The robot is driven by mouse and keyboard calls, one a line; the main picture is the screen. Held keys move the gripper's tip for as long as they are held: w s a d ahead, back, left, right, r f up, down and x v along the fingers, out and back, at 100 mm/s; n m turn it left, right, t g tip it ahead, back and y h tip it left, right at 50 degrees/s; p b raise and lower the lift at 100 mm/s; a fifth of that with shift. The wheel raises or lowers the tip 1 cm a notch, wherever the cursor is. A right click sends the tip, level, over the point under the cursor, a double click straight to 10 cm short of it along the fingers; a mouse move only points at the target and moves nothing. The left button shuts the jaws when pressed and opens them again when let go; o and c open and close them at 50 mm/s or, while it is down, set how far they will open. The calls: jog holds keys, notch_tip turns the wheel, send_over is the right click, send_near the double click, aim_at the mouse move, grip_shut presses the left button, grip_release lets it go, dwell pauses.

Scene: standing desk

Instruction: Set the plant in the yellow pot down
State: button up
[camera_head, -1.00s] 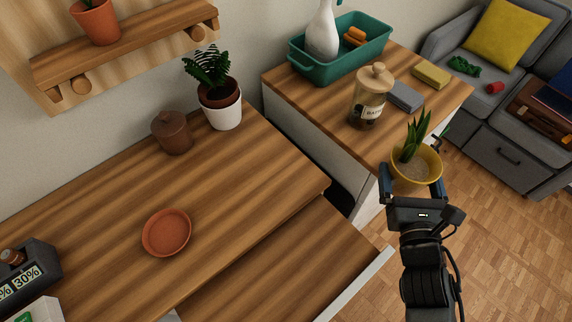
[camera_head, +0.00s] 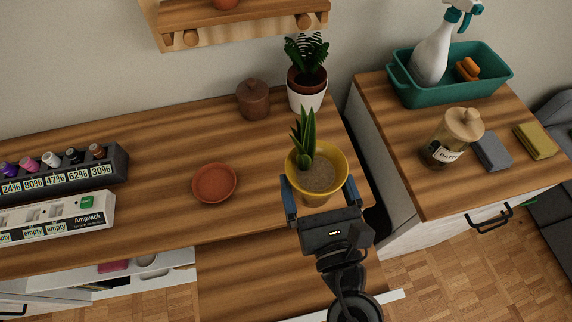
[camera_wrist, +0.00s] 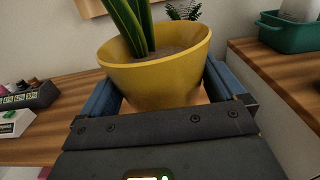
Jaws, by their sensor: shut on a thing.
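The plant in the yellow pot (camera_head: 318,176) has long upright green leaves and pale soil. My gripper (camera_head: 322,199) is shut on the pot, with a blue finger on each side. In the head view the pot appears over the right front part of the wooden desk (camera_head: 150,215). In the wrist view the yellow pot (camera_wrist: 158,75) fills the middle, upright between the blue fingers. The pot's underside is hidden, and I cannot tell its exact height above the desk.
A terracotta saucer (camera_head: 214,183) lies left of the pot. A brown lidded jar (camera_head: 253,100) and a white-potted plant (camera_head: 307,92) stand behind. A labelled rack (camera_head: 70,172) and a white box (camera_head: 60,218) are at left. A gap separates the right cabinet, with its glass jar (camera_head: 452,140).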

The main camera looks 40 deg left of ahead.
aim_at(306, 175)
jog(key=a, duration=0.1)
jog(key=w+a+f, duration=0.1)
jog(key=shift+a+f, duration=0.15)
jog(key=shift+a, duration=0.15)
jog(key=shift+w+a+f, duration=0.1)
jog(key=shift+a+f, duration=0.05)
jog(key=shift+f, duration=0.05)
jog(key=w+a+f, duration=0.1)
jog(key=a, duration=0.1)
jog(key=w+a+f+b, duration=0.1)
jog(key=a+f, duration=0.1)
jog(key=w+a+f+b, duration=0.1)
jog(key=a, duration=0.1)
jog(key=shift+w+a+f, duration=0.1)
jog(key=shift+a+f, duration=0.2)
jog(key=shift+f, duration=0.1)
jog(key=shift+w+a+f+b, duration=0.25)
jog(key=shift+a+b, duration=0.15)
jog(key=shift+a, duration=0.1)
jog(key=shift+f+b, duration=1.8)
jog(key=shift+f, duration=0.1)
jog(key=shift+f, duration=0.15)
jog(key=o, duration=1.1)
jog(key=shift+f, duration=0.1)
jog(key=shift+o, duration=0.3)
